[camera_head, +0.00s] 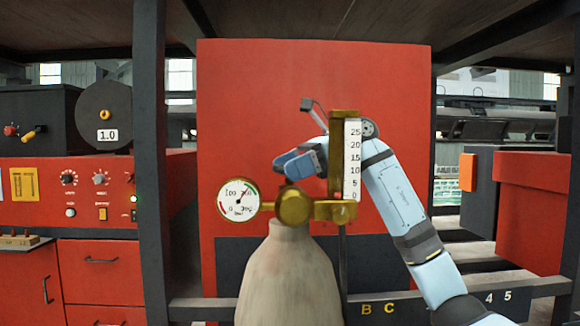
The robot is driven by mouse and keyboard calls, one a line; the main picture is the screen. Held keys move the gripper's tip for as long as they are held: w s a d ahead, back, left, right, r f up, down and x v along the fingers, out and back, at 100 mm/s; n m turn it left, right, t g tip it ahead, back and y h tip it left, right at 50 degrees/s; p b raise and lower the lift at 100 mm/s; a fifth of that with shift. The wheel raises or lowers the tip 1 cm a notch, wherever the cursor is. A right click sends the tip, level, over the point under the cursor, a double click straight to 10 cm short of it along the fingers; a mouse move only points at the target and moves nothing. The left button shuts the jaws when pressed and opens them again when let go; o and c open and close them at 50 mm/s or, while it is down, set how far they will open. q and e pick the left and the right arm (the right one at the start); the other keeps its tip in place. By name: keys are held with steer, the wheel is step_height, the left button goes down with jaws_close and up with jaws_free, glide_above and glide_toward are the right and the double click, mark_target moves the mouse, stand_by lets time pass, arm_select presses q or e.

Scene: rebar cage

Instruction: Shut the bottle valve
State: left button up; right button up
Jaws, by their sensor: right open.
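The bottle (287,277) stands upright in the middle, a pale, worn grey-beige cylinder with a rounded shoulder. On its neck sits the round brass valve (293,206). A white pressure gauge (239,200) is on the valve's left, and an upright brass flow meter with a 0–25 scale (353,160) is on its right. My right arm comes in from the lower right and bends behind the flow meter. My right gripper (284,166) is open just above the valve, pointing left. The flow meter hides part of its wrist, and contact with the valve cannot be told. My left gripper is out of view.
A large red panel (260,110) stands behind the bottle. A dark post (150,130) rises at left, and a low dark rail (390,308) crosses behind the bottle. A red control cabinet (75,215) is at left; red boxes (540,200) are at right.

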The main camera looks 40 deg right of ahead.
steer(key=c, duration=0.9)
steer(key=shift+m+t, duration=0.3)
steer(key=shift+s+m+t+h, duration=0.1)
steer(key=shift+m+t+h, duration=0.6)
steer(key=shift+m+t, duration=0.15)
steer(key=shift+m+t+h, duration=1.5)
steer(key=shift+m+t, duration=0.25)
steer(key=shift+m, duration=0.2)
steer(key=o, duration=0.9)
